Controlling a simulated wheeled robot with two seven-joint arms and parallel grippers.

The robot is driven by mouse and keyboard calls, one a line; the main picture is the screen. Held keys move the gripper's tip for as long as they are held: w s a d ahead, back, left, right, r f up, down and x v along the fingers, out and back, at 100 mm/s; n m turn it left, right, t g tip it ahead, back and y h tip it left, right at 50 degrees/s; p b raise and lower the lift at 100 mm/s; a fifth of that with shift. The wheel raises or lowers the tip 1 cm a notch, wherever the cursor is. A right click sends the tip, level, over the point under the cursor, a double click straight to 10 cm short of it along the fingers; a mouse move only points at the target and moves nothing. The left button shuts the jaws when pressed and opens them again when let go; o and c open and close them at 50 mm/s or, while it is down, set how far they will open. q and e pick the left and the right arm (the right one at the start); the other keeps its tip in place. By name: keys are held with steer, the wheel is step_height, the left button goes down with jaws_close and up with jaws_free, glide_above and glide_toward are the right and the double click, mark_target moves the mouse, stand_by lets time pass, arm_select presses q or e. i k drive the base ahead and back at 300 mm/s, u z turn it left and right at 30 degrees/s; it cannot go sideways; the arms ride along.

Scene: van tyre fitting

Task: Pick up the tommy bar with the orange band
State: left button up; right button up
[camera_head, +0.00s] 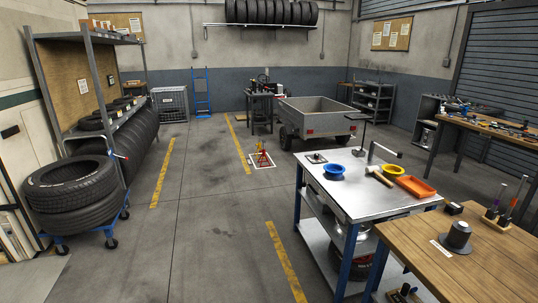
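Two slim upright bars stand in a dark holder (497,217) on the wooden bench at the right. Neither of my grippers shows in the head view.
The wooden bench (455,279) also bears a grey hub-like part (457,236) and a small black block (453,208). Stacked tyres (72,188) stand left; mid-floor is mostly clear.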

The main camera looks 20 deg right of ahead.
mark_target(520, 186)
steer(key=z, duration=0.35)
steer(key=i, duration=1.45)
steer(key=z, duration=1.75)
steer(key=i, duration=1.1)
steer(key=z, duration=0.9)
